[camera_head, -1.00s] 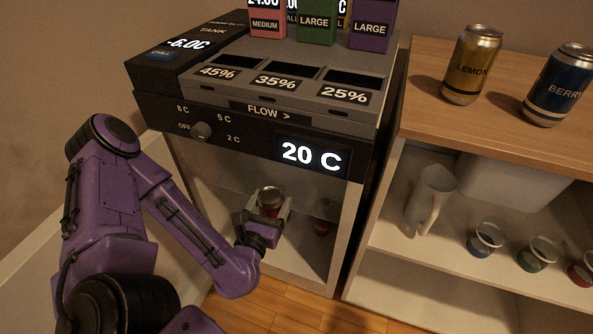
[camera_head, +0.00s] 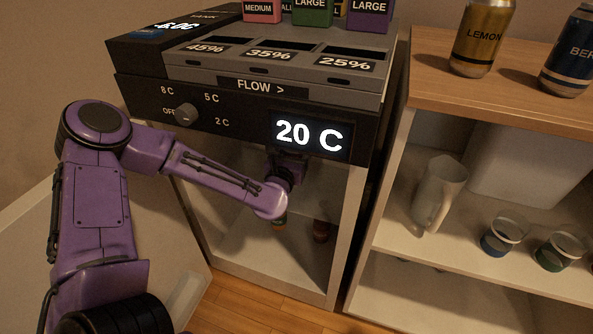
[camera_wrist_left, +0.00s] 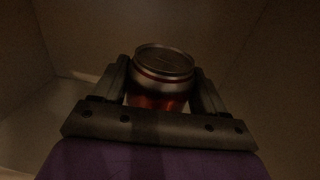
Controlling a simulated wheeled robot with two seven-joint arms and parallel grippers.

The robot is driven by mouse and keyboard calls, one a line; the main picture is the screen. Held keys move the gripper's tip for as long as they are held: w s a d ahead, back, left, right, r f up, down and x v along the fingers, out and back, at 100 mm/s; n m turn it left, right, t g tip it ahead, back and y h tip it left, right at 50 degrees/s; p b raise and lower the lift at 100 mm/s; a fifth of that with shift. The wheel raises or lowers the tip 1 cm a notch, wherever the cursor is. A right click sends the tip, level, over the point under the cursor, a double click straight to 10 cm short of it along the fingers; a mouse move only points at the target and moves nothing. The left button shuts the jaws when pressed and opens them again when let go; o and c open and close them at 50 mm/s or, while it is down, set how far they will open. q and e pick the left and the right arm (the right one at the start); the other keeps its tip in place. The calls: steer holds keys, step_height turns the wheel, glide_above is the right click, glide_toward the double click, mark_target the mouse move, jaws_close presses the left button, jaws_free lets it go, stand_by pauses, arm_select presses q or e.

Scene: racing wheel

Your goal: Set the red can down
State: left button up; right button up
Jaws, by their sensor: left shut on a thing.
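The red can (camera_wrist_left: 163,90) is upright between the two fingers of my left gripper (camera_wrist_left: 160,92) in the left wrist view. The gripper is shut on it, and its silver top faces the camera. In the head view, my left arm reaches into the open cabinet under the dispenser, and the dark gripper (camera_head: 286,169) is up under the front panel. The held can is hidden there. The wrist view is too dark to show any surface under the can. My right gripper is not in view.
The dispenser panel (camera_head: 312,134) is close above. To the right, a shelf unit holds a pitcher (camera_head: 438,195) and cups (camera_head: 502,237).

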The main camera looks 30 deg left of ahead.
arm_select(q)
steer(key=shift+x, duration=0.9)
step_height(320, 180, down, 3)
steer(key=shift+s+d+r+b, duration=0.1)
steer(key=shift+d+b, duration=0.05)
steer(key=shift+b, duration=0.5)
step_height(320, 180, down, 5)
steer(key=shift+r+b, duration=0.25)
steer(key=shift+b, duration=0.9)
steer(key=shift+r, duration=0.15)
steer(key=shift+f, duration=0.2)
steer(key=o, duration=1.4)
steer(key=shift+o, duration=0.2)
steer(key=shift+r, duration=0.1)
